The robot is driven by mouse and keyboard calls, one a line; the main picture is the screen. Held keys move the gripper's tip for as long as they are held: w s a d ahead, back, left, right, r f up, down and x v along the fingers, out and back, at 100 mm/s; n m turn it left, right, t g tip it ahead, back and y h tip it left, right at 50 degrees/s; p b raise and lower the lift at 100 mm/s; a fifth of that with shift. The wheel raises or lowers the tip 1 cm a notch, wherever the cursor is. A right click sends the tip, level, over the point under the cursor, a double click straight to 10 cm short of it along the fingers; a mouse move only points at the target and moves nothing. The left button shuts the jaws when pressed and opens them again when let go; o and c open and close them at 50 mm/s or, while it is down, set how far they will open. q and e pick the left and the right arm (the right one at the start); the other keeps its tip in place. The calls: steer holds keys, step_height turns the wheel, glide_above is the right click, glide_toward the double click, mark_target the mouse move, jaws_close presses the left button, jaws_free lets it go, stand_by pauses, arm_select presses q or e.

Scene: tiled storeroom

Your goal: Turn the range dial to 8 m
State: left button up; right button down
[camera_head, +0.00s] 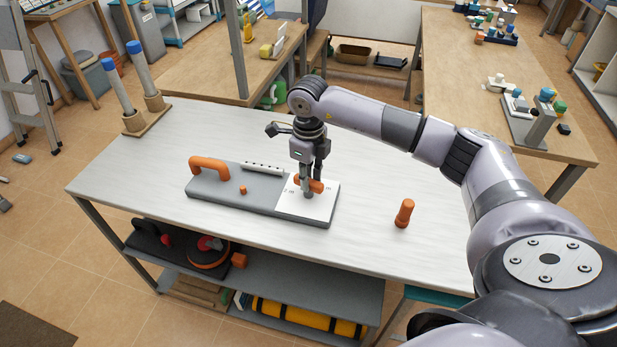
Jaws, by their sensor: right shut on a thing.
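A flat grey device (235,196) lies on the pale table, with an orange handle (209,165) at its left end and a small orange knob (243,189) near its middle. Its right end has a white dial plate (298,204) with small dark marks too small to read. An orange range dial (316,185) stands on the plate. My right gripper (309,187) points straight down over the plate and is shut on the dial. The fingers hide part of the dial, and I cannot tell which mark it points to. My left gripper is not in view.
The pale table (140,165) also bears an orange peg-like object (404,213) at the right and two blue-topped posts (117,87) at the back left. A shelf below holds a yellow roll (303,316). The table is clear around the device.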

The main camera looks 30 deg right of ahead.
steer(key=m, duration=0.5)
steer(key=shift+m, duration=0.7)
steer(key=c, duration=1.4)
jaws_free()
steer(key=shift+c, duration=0.2)
step_height(320, 180, up, 12)
